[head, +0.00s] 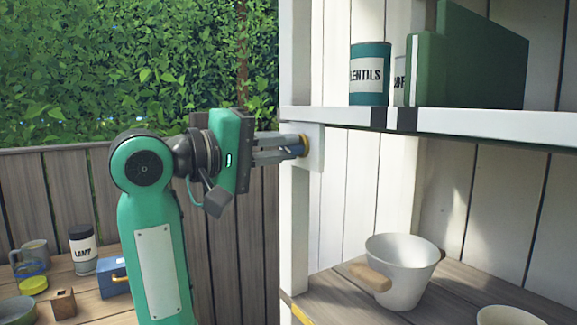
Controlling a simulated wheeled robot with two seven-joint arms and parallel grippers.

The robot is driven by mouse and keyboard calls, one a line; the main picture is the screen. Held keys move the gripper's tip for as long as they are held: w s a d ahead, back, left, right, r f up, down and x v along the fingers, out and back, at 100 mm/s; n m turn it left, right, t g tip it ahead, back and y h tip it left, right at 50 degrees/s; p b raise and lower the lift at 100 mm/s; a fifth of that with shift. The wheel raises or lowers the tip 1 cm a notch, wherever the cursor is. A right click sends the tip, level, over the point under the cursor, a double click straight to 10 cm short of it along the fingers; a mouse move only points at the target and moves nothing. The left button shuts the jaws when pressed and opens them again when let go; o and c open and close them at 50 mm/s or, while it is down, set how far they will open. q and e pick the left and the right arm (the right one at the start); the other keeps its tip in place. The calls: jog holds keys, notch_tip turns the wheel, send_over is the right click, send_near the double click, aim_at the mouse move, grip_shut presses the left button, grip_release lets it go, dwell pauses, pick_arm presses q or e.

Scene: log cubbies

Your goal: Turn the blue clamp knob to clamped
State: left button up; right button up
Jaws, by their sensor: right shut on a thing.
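The blue clamp knob (297,149) sits on a white plate (316,147) fixed to the white shelf post, with a yellowish ring around its base. My right gripper (292,147) comes in from the left and is shut on the knob. Its fingers cover most of the knob, so the knob's turn position cannot be told. My left gripper is out of view.
The white upper shelf (480,122) holds a lentils tin (370,74) and green boxes or books (470,60). Below stands a white pot (402,275) with a wooden handle. At lower left, a table carries a lamp-labelled jar (82,250), a mug and a blue box (115,277).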

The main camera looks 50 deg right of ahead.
jog(key=shift+f+m, duration=0.15)
jog(key=shift+m, duration=0.25)
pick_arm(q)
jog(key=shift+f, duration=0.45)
pick_arm(e)
jog(key=m+b, duration=0.3)
jog(key=shift+f, duration=0.1)
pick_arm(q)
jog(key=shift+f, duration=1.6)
pick_arm(e)
jog(key=shift+r+m, duration=0.2)
jog(key=shift+m, duration=0.4)
